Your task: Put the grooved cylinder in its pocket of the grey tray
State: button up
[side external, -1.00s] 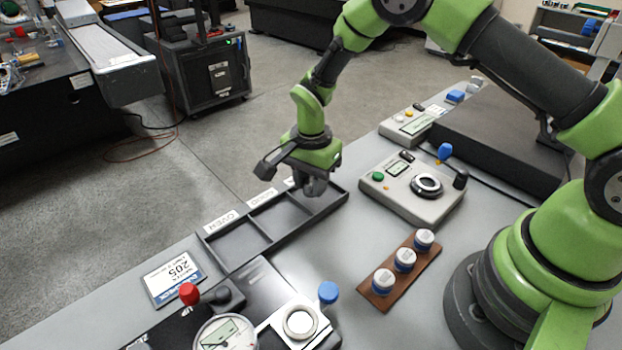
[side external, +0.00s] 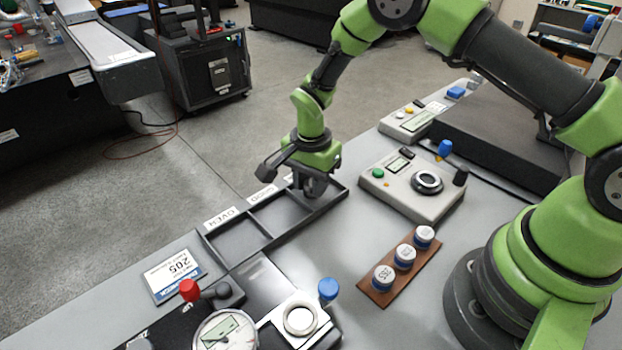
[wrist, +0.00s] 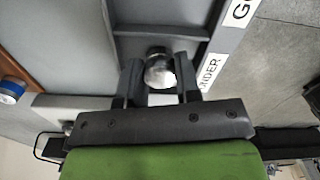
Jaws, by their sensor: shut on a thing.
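The grooved cylinder (wrist: 158,72) is a shiny metal piece between my fingertips in the wrist view; its grooves cannot be made out there. My gripper (side external: 314,190) is shut on it, at the far right compartment of the grey tray (side external: 233,268). The wrist view shows the fingers (wrist: 160,88) on either side of the cylinder, beside a label (wrist: 210,73) partly reading "NDER". Fingers hide most of the cylinder in the side view. Whether it touches the pocket floor cannot be told. The "OVER" and "GOOD" compartments look empty.
A brown rack (side external: 412,272) holds three white-topped, blue-banded pieces. A control box (side external: 410,190) with a black ring stands right of the tray. A dial gauge (side external: 225,330) and a blue knob (side external: 328,289) are at the front. Bare table lies between tray and rack.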

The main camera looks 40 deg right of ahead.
aim_at(311, 182)
jog(key=shift+f, duration=0.35)
dwell(0.4)
jog(key=o, duration=1.2)
jog(key=shift+o, duration=1)
jog(key=shift+r, duration=3.5)
